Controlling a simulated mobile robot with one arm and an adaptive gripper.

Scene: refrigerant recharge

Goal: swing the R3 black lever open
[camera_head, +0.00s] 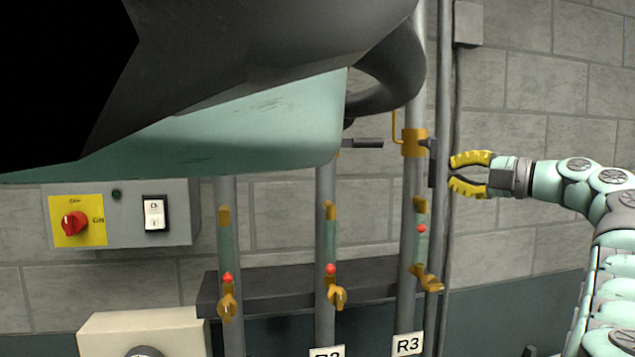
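The R3 pipe stands right of centre above its R3 label (408,345). It carries an orange valve body (412,142). The R3 black lever (433,163) is on the right side of this valve and hangs vertically, along the pipe. My gripper (452,173) comes in from the right with its yellow fingers apart, one above the other, and nothing between them. Its fingertips point left and show just right of the lever. I cannot tell whether they touch it or how they compare in depth.
Another black lever (363,143) sticks out horizontally beside the R2 pipe (325,215). A thin grey conduit (443,260) runs behind the R3 lever. A control box (120,213) is on the wall at left. A large dark and pale-green shape hides the upper left.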

